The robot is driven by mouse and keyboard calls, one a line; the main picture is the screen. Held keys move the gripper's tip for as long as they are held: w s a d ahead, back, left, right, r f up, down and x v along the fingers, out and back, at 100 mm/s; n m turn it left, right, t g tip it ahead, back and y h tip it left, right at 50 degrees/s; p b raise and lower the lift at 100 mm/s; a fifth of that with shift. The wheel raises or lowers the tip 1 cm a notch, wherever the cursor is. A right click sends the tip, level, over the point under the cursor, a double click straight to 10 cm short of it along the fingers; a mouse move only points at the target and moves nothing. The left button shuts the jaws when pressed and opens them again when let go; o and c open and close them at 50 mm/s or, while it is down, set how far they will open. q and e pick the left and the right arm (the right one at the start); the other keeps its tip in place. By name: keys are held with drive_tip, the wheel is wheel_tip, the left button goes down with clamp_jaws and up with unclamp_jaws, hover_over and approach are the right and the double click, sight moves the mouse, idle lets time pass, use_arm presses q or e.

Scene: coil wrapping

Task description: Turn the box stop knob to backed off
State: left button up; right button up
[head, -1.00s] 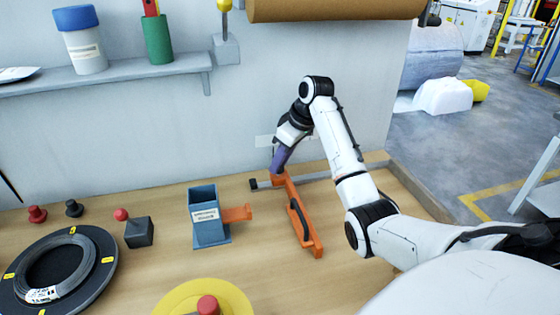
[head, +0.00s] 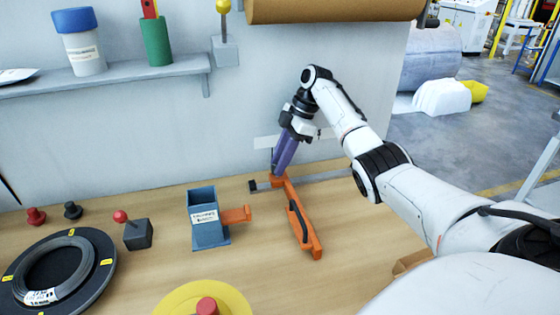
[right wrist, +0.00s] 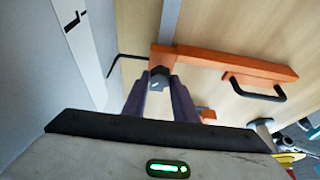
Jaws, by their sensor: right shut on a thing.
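My right gripper (head: 276,172) reaches down from above to the far end of an orange frame (head: 303,231) on the bench. In the right wrist view its two purple fingers (right wrist: 160,82) are shut on a small dark knob (right wrist: 158,74) beside the orange frame (right wrist: 230,63). The fingertips hide most of the knob in the head view, and I cannot read its setting. The frame sits across a grey rail (head: 330,179) and has a black handle (head: 299,222). My left gripper is not in view.
A blue labelled box (head: 207,225) with an orange tab stands left of the frame. A dark block with a red-ball lever (head: 137,234) and a coil on a black disc (head: 103,272) are further left. A wall with a shelf (head: 130,72) is behind.

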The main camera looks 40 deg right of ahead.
drive_tip(key=shift+f+n+g, duration=0.15)
drive_tip(key=shift+n+g, duration=0.15)
drive_tip(key=shift+n, duration=0.3)
drive_tip(key=o, duration=1)
drive_tip(key=shift+o, duration=0.2)
drive_tip(key=v, duration=1)
drive_tip(key=shift+b, duration=0.4)
drive_tip(key=shift+d, duration=0.15)
